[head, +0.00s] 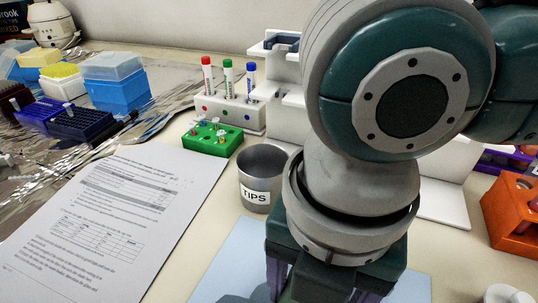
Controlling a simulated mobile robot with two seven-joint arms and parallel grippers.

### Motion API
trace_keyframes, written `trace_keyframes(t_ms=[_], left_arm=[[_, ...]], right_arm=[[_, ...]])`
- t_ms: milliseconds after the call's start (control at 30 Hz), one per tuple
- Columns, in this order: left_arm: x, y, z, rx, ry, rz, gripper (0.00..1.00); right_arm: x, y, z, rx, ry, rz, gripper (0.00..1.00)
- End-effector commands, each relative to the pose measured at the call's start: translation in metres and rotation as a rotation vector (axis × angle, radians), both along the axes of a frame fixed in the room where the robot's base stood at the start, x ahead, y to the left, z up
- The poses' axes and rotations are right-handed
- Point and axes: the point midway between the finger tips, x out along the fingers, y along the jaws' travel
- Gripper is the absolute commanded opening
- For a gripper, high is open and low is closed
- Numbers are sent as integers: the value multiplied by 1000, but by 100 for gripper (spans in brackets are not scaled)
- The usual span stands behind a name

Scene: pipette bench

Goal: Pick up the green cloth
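I cannot make out the green cloth for sure; a small dark greenish patch shows at the bottom edge beside my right gripper, too little to identify. My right gripper (322,288) points down at the bottom centre, over a pale blue mat (232,262). Parts of its purple fingers show on either side, but the fingertips are cut off by the frame edge and hidden by the wrist. I cannot tell whether it holds anything. My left gripper is not in view.
A metal TIPS cup (256,193) stands just left of my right wrist. Behind it are a green tube rack (212,143) and a white rack (235,112) with capped tubes. A printed sheet (100,215) lies left. An orange rack (508,215) stands right.

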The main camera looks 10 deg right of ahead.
Motion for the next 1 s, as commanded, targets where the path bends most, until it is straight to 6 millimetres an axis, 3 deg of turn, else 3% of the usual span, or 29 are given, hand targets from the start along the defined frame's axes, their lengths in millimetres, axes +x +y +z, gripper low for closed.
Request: trace_keyframes(t_ms=[267,700,800,1000], left_arm=[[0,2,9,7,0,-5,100],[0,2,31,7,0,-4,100],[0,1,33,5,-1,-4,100],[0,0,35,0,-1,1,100]], right_arm=[[1,0,36,2,-5,2,12],[1,1,162,2,-5,0,12],[1,1,180,2,-5,1,12],[0,0,197,1,-1,-1,12]])
